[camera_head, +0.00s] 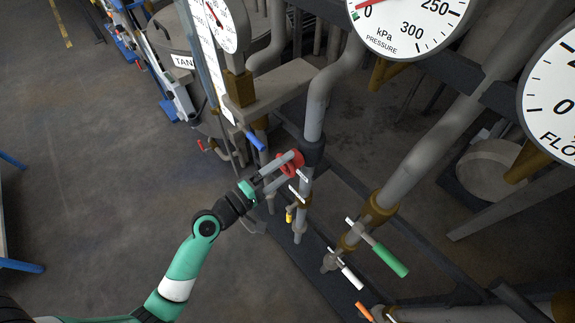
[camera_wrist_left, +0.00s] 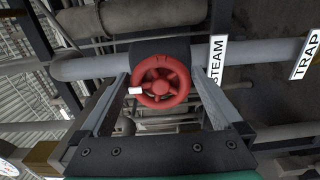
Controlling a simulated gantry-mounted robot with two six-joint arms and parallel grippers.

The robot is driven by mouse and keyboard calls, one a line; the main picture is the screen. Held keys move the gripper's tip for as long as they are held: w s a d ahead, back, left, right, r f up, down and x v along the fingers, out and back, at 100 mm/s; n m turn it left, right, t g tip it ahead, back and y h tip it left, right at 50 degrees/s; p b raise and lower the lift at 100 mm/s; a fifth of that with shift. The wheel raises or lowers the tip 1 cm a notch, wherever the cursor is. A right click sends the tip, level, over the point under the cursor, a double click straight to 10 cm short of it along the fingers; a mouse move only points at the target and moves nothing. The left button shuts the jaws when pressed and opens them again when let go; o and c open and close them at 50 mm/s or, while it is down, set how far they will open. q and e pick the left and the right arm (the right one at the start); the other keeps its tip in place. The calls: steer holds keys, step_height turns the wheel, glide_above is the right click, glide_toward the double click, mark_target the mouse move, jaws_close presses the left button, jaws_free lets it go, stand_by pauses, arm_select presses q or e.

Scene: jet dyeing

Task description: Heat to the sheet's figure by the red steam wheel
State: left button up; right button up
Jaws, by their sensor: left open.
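The red steam wheel (camera_head: 292,160) is on a grey vertical pipe in the middle of the head view. It shows face-on in the left wrist view (camera_wrist_left: 150,94), with a white mark on its left rim and a STEAM label (camera_wrist_left: 217,60) beside it. My left gripper (camera_head: 283,170) is open with its fingers reaching to the wheel. In the wrist view one finger lies on each side of the wheel, with gaps showing. My right gripper is not in view. The sheet is not clearly identifiable.
A TRAP label (camera_wrist_left: 307,54) is to the right in the wrist view. A green-handled valve (camera_head: 391,260), a blue handle (camera_head: 254,141) and a pressure dial (camera_head: 408,22) are nearby. Pipes crowd the right; open floor (camera_head: 90,170) lies left.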

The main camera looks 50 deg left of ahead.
arm_select(q)
steer(key=s+b, duration=0.1)
steer(key=s, duration=0.9)
steer(key=shift+s, duration=0.25)
steer(key=shift+a, duration=0.1)
